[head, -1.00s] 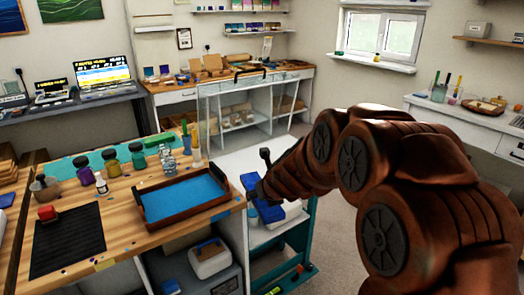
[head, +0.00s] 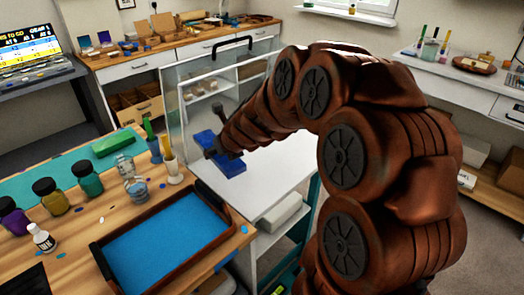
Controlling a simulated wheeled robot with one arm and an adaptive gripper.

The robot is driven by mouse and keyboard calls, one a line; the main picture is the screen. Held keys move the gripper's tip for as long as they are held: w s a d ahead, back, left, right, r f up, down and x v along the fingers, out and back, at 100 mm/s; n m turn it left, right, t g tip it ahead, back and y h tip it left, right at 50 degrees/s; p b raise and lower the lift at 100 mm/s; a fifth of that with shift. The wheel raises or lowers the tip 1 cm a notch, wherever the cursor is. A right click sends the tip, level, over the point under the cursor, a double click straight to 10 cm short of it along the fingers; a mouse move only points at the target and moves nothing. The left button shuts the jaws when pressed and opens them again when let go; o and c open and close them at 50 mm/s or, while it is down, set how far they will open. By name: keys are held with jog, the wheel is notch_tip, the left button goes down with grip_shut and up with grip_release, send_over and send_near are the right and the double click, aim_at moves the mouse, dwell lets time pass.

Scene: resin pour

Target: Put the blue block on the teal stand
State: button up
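A blue block (head: 231,167) lies on or just above the white top (head: 272,168) beyond the tray. A second patch of blue shows left of my gripper's lower finger; it looks like the same block, partly hidden behind that finger. My gripper (head: 215,130) is at the block, its dark fingers spread apart, one pointing up and one across the block. No grip on the block shows, and whether they touch is unclear. Teal (head: 312,197) shows on the frame under the white top, behind my arm. I cannot make out a separate teal stand; my arm hides much of the area.
Clear panels (head: 172,105) stand upright behind the white top. A brown tray with a blue bottom (head: 110,270) lies on the wooden bench at front left, near several jars and cups. A white box (head: 283,212) sits below the top. Open floor lies at right.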

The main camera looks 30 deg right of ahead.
jog(key=shift+s+d+f+n+y, duration=0.15)
jog(key=shift+s+d+n+y, duration=0.15)
jog(key=shift+d+n+y, duration=0.1)
jog(key=s+d+n+y, duration=0.1)
jog(key=s+n, duration=0.1)
jog(key=s+d+n+g+y, duration=0.1)
jog(key=s+d, duration=0.1)
jog(key=s+d+f+n+y, duration=0.1)
jog(key=s+n+y, duration=0.1)
jog(key=shift+s+d+n+g, duration=0.3)
jog(key=shift+s+g, duration=0.1)
jog(key=s+d+n, duration=0.1)
jog(key=s, duration=0.2)
jog(key=s+d+n+g+y, duration=0.1)
jog(key=s+d+n, duration=0.1)
jog(key=s, duration=0.1)
jog(key=s+d+n+g+y, duration=0.1)
jog(key=s, duration=0.2)
jog(key=shift+s+d+r, duration=0.1)
jog(key=shift+d+r, duration=0.05)
jog(key=shift+d, duration=0.25)
jog(key=p, duration=0.2)
send_over(265, 158)
jog(key=s+d, duration=0.2)
jog(key=d, duration=0.1)
jog(key=shift+w+a+f, duration=0.15)
jog(key=shift+a+f, duration=0.1)
jog(key=shift+f, duration=2.2)
jog(key=shift+f, duration=0.1)
jog(key=o, duration=1.5)
